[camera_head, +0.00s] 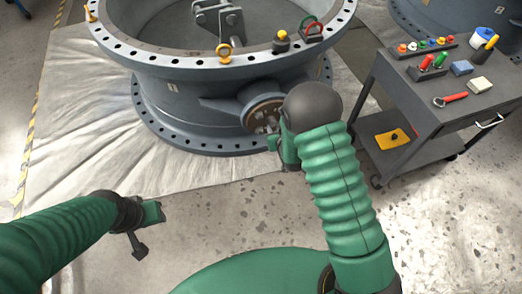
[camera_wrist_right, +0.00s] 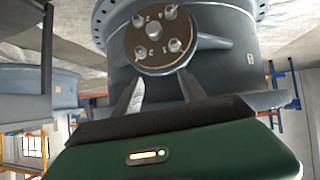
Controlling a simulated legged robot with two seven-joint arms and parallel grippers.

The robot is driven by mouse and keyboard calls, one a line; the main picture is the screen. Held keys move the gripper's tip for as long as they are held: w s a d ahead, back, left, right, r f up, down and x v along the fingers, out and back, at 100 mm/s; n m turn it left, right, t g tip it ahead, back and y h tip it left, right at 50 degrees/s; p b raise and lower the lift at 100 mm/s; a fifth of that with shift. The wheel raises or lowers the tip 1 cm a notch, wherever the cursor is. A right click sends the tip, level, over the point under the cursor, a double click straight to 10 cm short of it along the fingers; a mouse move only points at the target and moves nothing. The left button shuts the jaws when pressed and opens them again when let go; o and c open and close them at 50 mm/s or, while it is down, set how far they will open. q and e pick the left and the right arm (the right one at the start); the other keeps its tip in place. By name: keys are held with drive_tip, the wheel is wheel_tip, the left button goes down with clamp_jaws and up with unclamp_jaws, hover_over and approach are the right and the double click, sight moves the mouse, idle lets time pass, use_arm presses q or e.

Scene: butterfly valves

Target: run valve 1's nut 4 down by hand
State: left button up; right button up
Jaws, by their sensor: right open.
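Valve 1 (camera_head: 195,100) is the big grey flanged body on the sheeted floor. Its round brown side plate (camera_head: 262,112) faces me and shows close up in the right wrist view (camera_wrist_right: 153,62). There it carries several silver nuts or stud ends around a central shaft end (camera_wrist_right: 154,29); the marks beside them are too small to read, so I cannot tell which is nut 4. My right gripper (camera_wrist_right: 158,92) is open and empty, its two fingers pointing at the plate's edge, apparently short of the nuts. My left gripper (camera_head: 142,240) hangs over the bare floor at left, apart from everything.
A grey cart (camera_head: 432,105) stands at right with coloured pieces, a red-handled tool (camera_head: 450,99) and bottles on top, and a yellow item (camera_head: 392,138) on its lower shelf. Small items sit on the valve's upper rim (camera_head: 180,62). Floor in front is clear.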

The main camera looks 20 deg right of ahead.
wheel_tip(320, 180, down, 16)
drive_tip(key=w+f+n+t+b, duration=0.1)
drive_tip(key=t+b, duration=0.3)
drive_tip(key=b, duration=0.4)
drive_tip(key=n+t+y+b, duration=0.2)
drive_tip(key=n+t+b, duration=0.1)
drive_tip(key=b, duration=0.3)
approach(260, 132)
drive_tip(key=w+b, duration=0.7)
drive_tip(key=b, duration=0.1)
drive_tip(key=shift+w+a, duration=0.1)
drive_tip(key=shift+w, duration=0.05)
drive_tip(key=shift+w+r, duration=0.25)
drive_tip(key=shift+w, duration=0.2)
use_arm(q)
drive_tip(key=s+x, duration=0.3)
drive_tip(key=x, duration=0.9)
drive_tip(key=s+f+x, duration=0.1)
drive_tip(key=s+x, duration=0.1)
drive_tip(key=x, duration=1.1)
drive_tip(key=shift+s+f, duration=0.35)
drive_tip(key=shift+s, duration=0.1)
use_arm(e)
clamp_jaws()
